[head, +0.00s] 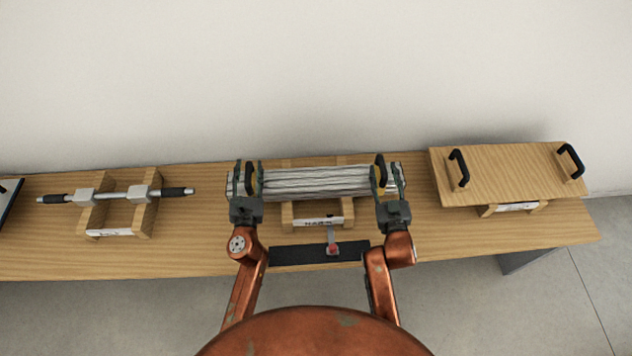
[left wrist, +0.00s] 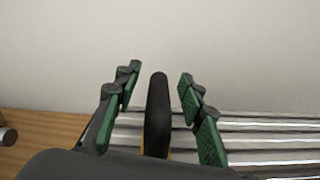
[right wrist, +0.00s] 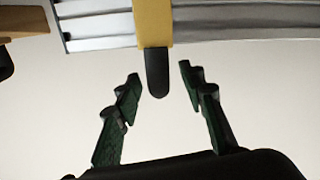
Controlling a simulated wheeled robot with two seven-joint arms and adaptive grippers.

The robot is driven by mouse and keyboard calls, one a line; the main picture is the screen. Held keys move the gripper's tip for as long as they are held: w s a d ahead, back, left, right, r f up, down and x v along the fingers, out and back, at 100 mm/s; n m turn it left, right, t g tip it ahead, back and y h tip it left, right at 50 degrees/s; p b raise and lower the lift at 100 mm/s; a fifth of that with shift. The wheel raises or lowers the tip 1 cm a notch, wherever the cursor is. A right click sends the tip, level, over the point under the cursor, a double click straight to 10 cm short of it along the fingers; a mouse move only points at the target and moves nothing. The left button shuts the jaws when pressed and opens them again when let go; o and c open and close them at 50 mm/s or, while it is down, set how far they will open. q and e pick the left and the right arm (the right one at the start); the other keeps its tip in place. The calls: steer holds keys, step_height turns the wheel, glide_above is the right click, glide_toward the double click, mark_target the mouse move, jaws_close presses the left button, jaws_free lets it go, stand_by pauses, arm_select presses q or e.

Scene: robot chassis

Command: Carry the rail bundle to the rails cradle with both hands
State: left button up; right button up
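The rail bundle (head: 315,182) is a set of long silver rails with a yellow strap and an upright black handle near each end. It lies across the middle wooden cradle (head: 289,215), whose label reads like "RAILS"; whether it is fully seated I cannot tell. My left gripper (head: 247,178) is open, its green-padded fingers on either side of the left black handle (left wrist: 158,112), with gaps showing. My right gripper (head: 388,180) is open near the right handle; in the right wrist view the handle tip (right wrist: 157,75) lies between and just beyond the fingertips.
A bar with dark grips (head: 115,195) rests on a wooden cradle at the left. A wooden board with two black handles (head: 510,172) sits on a stand at the right. A dark strip (head: 290,255) with a small red-tipped lever (head: 332,248) is at the table's front edge.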

arm_select(q)
steer(key=shift+w, duration=0.25)
arm_select(e)
steer(key=shift+w, duration=0.25)
arm_select(q)
steer(key=shift+c, duration=0.5)
arm_select(e)
steer(key=shift+c, duration=0.5)
arm_select(q)
jaws_close()
arm_select(e)
jaws_close()
arm_select(q)
steer(key=shift+r, duration=0.35)
arm_select(e)
steer(key=shift+r, duration=0.4)
